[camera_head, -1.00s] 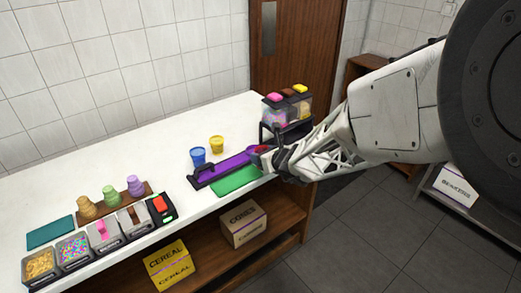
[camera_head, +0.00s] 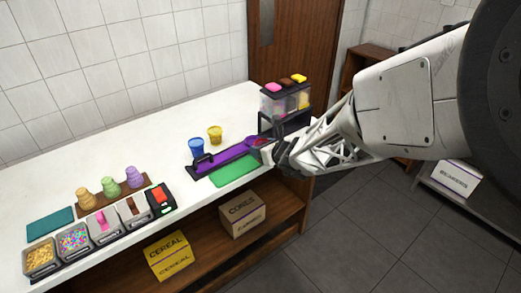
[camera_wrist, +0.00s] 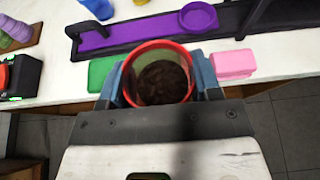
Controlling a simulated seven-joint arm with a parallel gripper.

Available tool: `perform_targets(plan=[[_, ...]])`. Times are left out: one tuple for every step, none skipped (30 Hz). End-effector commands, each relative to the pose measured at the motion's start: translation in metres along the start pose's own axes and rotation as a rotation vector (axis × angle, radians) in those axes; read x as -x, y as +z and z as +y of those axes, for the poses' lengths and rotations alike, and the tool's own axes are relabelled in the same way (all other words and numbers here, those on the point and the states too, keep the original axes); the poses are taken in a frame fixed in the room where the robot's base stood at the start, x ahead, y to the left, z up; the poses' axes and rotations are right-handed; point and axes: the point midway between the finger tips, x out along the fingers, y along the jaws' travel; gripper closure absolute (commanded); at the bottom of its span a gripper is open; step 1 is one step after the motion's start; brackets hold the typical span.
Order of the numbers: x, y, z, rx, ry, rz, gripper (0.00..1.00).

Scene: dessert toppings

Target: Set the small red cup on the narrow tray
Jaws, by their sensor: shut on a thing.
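My gripper (camera_wrist: 162,90) is shut on the small red cup (camera_wrist: 160,45), its fingers on either side. The cup has dark brown contents, seen from above in the wrist view. The narrow tray (camera_wrist: 120,36) is purple with black edges and end handles, and lies beyond the cup. The cup's rim overlaps the tray's near edge in the picture; its height above it is unclear. A round purple dish (camera_wrist: 198,17) is on the tray's right part. In the head view my gripper (camera_head: 272,154) is by the right end of the tray (camera_head: 222,159), largely hiding the cup.
A green mat (camera_head: 233,171) lies in front of the tray. A blue cup (camera_head: 196,147) and a yellow cup (camera_head: 214,134) stand behind it. A pink block (camera_wrist: 233,64) is close right of my gripper. A topping rack (camera_head: 285,101) stands at the counter's right end.

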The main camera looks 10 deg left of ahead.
Motion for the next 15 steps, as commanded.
perform_targets(plan=[[0.001,0.0,0.001,0.002,0.003,0.0,0.69],[0.001,-0.001,0.002,0.004,0.007,0.0,0.69],[0.003,-0.001,0.005,0.009,0.014,0.0,0.69],[0.004,-0.001,0.007,0.012,0.021,-0.001,0.69],[0.006,-0.002,0.01,0.017,0.03,-0.002,0.69],[0.009,-0.004,0.015,0.024,0.044,-0.001,0.69],[0.011,-0.005,0.019,0.031,0.057,-0.001,0.69],[0.014,-0.007,0.024,0.038,0.071,-0.002,0.69],[0.019,-0.009,0.031,0.049,0.093,-0.002,0.69],[0.023,-0.011,0.037,0.057,0.111,-0.002,0.69],[0.027,-0.013,0.044,0.066,0.131,-0.002,0.69],[0.032,-0.016,0.052,0.077,0.157,-0.002,0.69],[0.037,-0.018,0.059,0.085,0.177,-0.003,0.69],[0.041,-0.021,0.065,0.094,0.198,-0.001,0.69],[0.047,-0.023,0.073,0.104,0.224,-0.003,0.69]])
